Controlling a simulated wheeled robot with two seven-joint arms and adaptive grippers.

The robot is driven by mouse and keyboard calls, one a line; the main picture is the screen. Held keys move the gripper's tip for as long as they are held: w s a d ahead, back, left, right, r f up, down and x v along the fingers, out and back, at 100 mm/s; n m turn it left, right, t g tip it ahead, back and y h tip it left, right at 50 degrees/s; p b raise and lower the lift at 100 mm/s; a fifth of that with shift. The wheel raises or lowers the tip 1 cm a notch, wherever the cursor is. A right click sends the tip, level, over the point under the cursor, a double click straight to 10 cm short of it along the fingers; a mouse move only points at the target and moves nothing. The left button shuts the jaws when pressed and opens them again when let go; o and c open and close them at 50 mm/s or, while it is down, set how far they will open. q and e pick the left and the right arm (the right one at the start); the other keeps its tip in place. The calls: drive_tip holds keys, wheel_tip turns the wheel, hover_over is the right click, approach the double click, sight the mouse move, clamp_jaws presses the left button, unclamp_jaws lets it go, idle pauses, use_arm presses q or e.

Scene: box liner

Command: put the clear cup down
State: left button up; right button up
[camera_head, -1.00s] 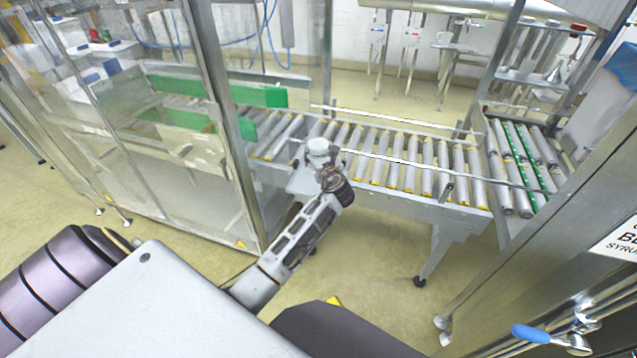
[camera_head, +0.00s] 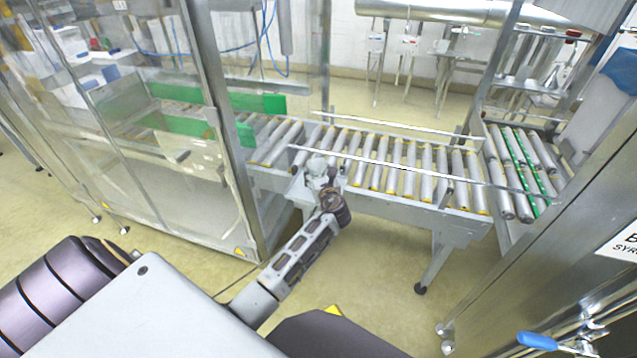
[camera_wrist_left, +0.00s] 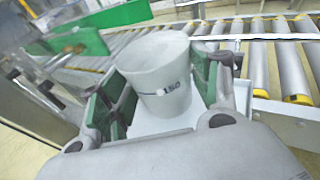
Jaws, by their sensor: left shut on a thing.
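The clear cup (camera_wrist_left: 158,62) is a translucent, whitish cup with "150" and a dark line printed on its side. My left gripper (camera_wrist_left: 160,85) is shut on it, with a green-padded finger on either side, and the cup stands upright with its open rim up. In the head view the cup (camera_head: 317,167) shows small at the end of my left arm, in front of the roller conveyor. A pale flat plate (camera_head: 298,188) lies beneath it at the conveyor's near side. Whether the cup touches the plate cannot be told. My right gripper is not in view.
The roller conveyor (camera_head: 395,168) runs behind the cup, with a metal guide rail (camera_head: 420,175) along its near edge. A glass-walled machine frame (camera_head: 232,150) stands close on the left. A steel cabinet (camera_head: 560,235) is at the right. Open floor lies in front.

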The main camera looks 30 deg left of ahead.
use_arm(q)
drive_tip(key=shift+f, duration=0.75)
drive_tip(key=shift+f+b, duration=0.3)
drive_tip(key=shift+f, duration=0.9)
drive_tip(key=o, duration=0.7)
drive_tip(key=shift+o, duration=0.2)
drive_tip(key=shift+d, duration=0.1)
drive_tip(key=shift+s+d+r, duration=0.2)
drive_tip(key=shift+s+d, duration=0.25)
drive_tip(key=shift+s, duration=0.05)
drive_tip(key=p+v, duration=0.1)
drive_tip(key=v, duration=0.9)
drive_tip(key=shift+s, duration=0.25)
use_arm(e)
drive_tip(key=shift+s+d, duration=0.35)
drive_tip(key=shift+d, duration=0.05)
use_arm(q)
drive_tip(key=shift+d+r, duration=0.15)
